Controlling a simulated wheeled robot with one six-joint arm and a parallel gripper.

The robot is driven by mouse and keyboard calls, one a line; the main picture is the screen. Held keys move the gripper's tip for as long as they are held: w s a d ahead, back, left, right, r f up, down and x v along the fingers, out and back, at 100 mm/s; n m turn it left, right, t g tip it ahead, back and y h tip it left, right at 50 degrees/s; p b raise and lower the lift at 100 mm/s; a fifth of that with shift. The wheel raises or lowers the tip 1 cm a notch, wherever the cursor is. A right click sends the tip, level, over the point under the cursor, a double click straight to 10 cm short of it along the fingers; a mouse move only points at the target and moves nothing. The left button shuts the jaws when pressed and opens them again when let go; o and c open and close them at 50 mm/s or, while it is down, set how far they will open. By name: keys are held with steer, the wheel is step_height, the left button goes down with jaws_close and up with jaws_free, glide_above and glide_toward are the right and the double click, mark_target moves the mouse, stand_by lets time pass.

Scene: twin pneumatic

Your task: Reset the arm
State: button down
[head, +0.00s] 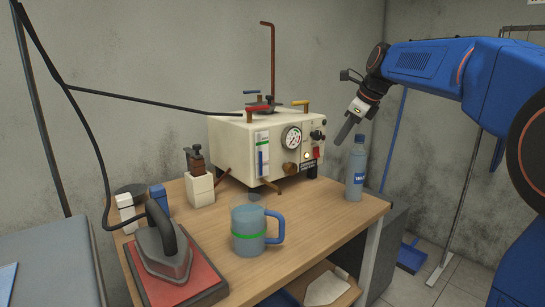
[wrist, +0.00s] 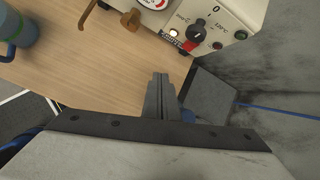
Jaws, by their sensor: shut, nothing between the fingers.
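My blue arm (head: 430,62) reaches in from the right in the head view, bent downward at the wrist. My gripper (head: 343,138) points down and to the left, above the right end of the table, near the bottle's top. In the wrist view my gripper (wrist: 160,82) is shut with its fingers together and nothing between them. The cream pneumatic box (head: 230,145) with a gauge, knobs and a red switch stands left of my gripper. It also shows at the top of the wrist view (wrist: 235,12).
A water bottle (head: 356,170) stands upright at the right of the wooden table (head: 310,215). A blue mug (head: 248,232), an iron (head: 162,247) on a red pad and a white holder (head: 200,188) stand further left. A black cable hangs at the left. Bare wall lies behind my arm.

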steer(key=s+d+f+n+h, duration=0.1)
steer(key=s+f+n, duration=0.7)
steer(key=s, duration=0.6)
steer(key=s+d+f+n+h, duration=0.1)
steer(key=s+f+n, duration=0.7)
steer(key=s, duration=0.6)
steer(key=s+d+f+n+h, duration=0.1)
steer(key=s+f+n, duration=0.7)
steer(key=s, duration=0.6)
step_height(320, 180, down, 3)
steer(key=shift+d+r, duration=0.15)
steer(key=shift+d, duration=0.25)
